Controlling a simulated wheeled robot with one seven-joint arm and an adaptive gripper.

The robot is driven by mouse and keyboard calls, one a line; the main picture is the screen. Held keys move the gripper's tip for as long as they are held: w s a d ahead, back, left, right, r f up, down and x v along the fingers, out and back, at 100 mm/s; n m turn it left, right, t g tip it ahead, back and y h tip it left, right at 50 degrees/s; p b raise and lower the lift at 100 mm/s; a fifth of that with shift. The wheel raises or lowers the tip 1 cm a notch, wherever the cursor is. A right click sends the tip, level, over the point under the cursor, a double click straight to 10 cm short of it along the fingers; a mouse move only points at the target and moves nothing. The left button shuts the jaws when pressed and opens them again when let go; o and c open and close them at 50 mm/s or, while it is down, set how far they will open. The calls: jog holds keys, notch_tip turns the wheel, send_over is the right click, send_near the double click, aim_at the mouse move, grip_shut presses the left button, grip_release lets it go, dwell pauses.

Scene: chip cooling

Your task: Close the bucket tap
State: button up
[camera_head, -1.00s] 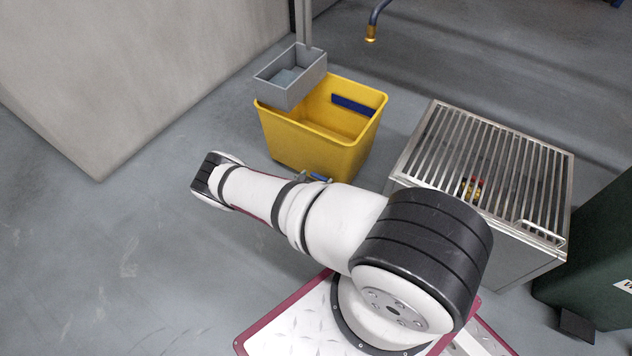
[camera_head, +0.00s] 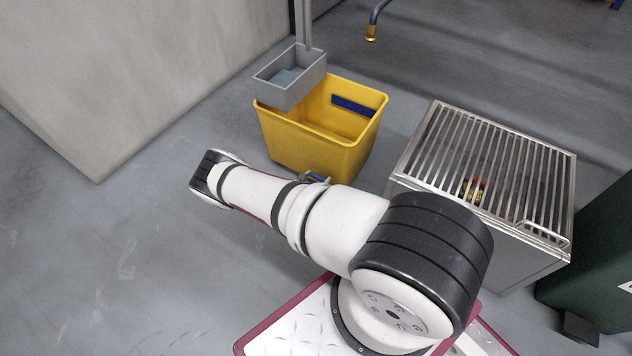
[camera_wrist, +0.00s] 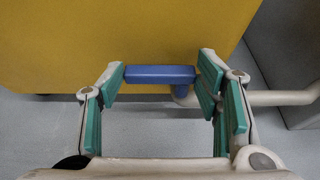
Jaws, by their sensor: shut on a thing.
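The yellow bucket (camera_head: 320,145) stands on the floor, and its wall fills the top of the wrist view (camera_wrist: 150,40). The tap's blue handle (camera_wrist: 160,75) lies crosswise in the wrist view, between the tips of my gripper (camera_wrist: 161,78). The green-padded fingers are shut on the handle's two ends. The pale tap body (camera_wrist: 185,95) shows just below the handle's right end. In the head view a small part of the blue handle (camera_head: 317,176) shows above my arm, and my arm hides most of the gripper.
A grey box (camera_head: 290,80) sits at the bucket's upper left rim. A slatted metal crate (camera_head: 410,160) stands to the right, with a dark green bin (camera_head: 600,240) beyond it. A pale pipe (camera_wrist: 285,98) runs right from the tap. The floor at left is clear.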

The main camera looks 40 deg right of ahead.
jog(key=o, duration=1.2)
jog(key=shift+c, duration=0.2)
jog(key=v, duration=1.2)
jog(key=shift+w, duration=0.1)
